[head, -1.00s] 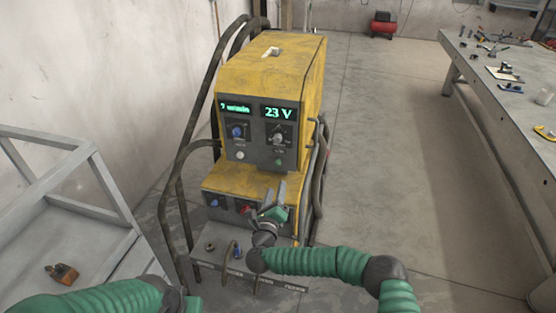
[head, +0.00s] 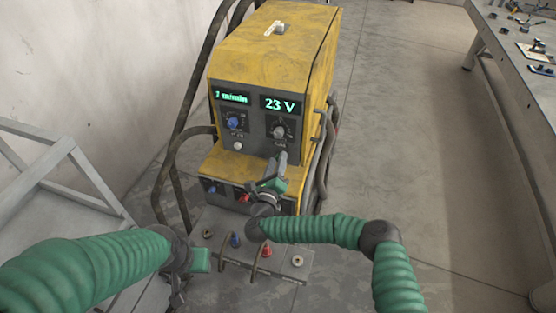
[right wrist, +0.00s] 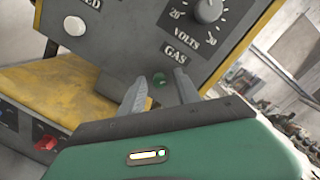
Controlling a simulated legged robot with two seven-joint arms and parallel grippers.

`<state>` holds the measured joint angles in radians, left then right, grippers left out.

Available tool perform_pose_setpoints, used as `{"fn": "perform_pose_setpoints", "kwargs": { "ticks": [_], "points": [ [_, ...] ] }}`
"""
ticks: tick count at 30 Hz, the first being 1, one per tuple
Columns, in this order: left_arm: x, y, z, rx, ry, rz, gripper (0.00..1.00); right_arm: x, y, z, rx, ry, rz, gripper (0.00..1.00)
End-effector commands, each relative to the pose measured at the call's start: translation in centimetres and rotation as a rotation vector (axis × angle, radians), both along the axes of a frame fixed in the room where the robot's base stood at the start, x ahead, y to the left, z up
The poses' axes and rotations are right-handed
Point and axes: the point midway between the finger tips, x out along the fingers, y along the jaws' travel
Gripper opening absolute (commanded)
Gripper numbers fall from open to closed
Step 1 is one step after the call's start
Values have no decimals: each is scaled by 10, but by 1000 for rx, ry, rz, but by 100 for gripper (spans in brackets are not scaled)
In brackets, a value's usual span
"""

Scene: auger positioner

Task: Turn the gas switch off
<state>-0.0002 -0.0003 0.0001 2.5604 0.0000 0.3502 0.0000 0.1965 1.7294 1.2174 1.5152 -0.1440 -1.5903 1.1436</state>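The gas switch is a small green button (right wrist: 159,81) under the GAS label in the right wrist view. My right gripper (right wrist: 160,80) is open, with its two fingers pointing at the panel on either side of the button. I cannot tell whether the fingertips touch the panel. In the head view my right gripper (head: 280,160) is in front of the lower part of the welding machine's panel (head: 257,120) and hides the button. My left gripper (head: 180,285) is low at the left, apart from the machine, and its fingers are unclear.
A volts knob (head: 279,131) sits above the gas switch, with a blue knob (head: 234,123) and a white button (head: 238,146) to the left. Cables (head: 324,150) hang on the machine's right side. A grey frame (head: 75,165) stands left and a workbench (head: 500,55) right.

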Motion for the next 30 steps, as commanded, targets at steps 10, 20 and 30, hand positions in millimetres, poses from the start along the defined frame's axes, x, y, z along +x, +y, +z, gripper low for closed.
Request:
{"fn": "perform_pose_setpoints", "kwargs": {
  "ticks": [10, 20, 30],
  "points": [
    [0, 0, 0, 0, 0, 0, 36, 1, -3, -3, 4, 4, 2, 0],
    [0, 0, 0, 0, 0, 0, 36, 1, -4, -5, -7, 13, -4, 0],
    [0, 0, 9, 0, 0, 0, 36, 1, -3, -3, -140, 54, -1, 0]
  ]
}}
